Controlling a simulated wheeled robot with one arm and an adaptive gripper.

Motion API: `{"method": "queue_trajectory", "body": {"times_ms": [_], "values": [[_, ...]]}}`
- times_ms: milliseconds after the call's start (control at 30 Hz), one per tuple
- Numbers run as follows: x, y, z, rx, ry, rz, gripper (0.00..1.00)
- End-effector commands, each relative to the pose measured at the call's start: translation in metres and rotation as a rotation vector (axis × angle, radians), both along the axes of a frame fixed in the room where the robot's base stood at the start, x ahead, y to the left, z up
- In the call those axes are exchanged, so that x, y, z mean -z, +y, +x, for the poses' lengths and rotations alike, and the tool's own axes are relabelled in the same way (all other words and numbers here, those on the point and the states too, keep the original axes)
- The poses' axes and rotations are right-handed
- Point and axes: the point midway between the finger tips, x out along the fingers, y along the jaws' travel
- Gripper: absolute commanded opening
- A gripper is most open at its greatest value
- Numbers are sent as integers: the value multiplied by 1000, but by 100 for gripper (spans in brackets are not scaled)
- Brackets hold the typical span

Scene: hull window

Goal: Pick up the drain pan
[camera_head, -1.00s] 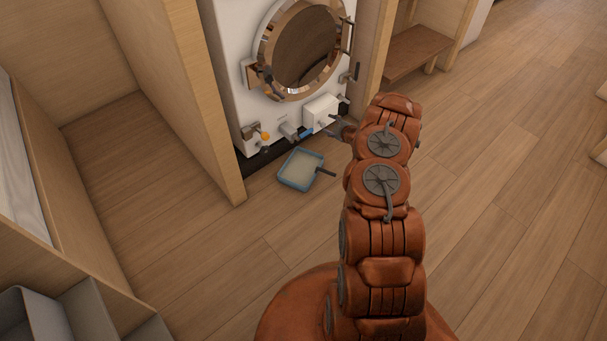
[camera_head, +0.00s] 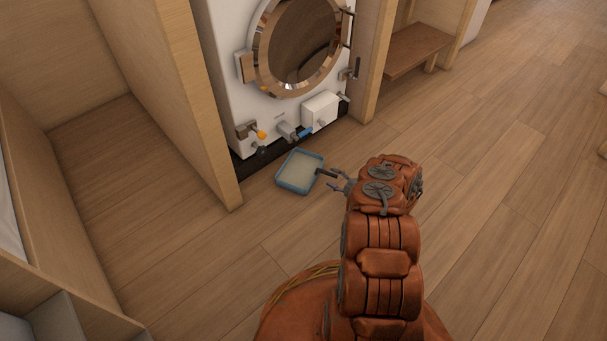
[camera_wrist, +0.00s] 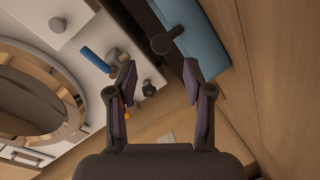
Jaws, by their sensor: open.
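The drain pan (camera_head: 299,172) is a shallow blue tray with a pale inside. It sits on the wood floor in front of the white window panel, with a dark handle (camera_head: 326,173) sticking out to the right. In the wrist view the pan (camera_wrist: 196,40) is at the top, and the round dark end of its handle (camera_wrist: 161,44) shows just beyond my fingertips. My gripper (camera_wrist: 160,78) is open and empty. In the head view my gripper (camera_head: 341,181) is just right of the handle; whether they touch is unclear.
The white panel (camera_head: 233,110) carries a round porthole (camera_head: 257,50), a blue-handled valve (camera_head: 304,132), a yellow knob (camera_head: 261,134) and a white box (camera_head: 320,111). A wooden partition (camera_head: 190,100) stands left of the pan. Open floor (camera_head: 480,180) lies to the right.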

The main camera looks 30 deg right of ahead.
Motion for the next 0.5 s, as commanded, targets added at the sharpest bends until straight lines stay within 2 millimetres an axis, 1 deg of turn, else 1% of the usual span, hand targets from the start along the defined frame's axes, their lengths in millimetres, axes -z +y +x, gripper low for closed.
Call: {"method": "queue_trajectory", "body": {"times_ms": [33, 100, 267, 500], "values": [[2, 3, 6, -2, -1, 1, 52], [3, 3, 11, 0, -1, 0, 52], [7, 6, 19, 0, -1, 0, 52], [17, 13, 45, 0, -4, -1, 52]]}}
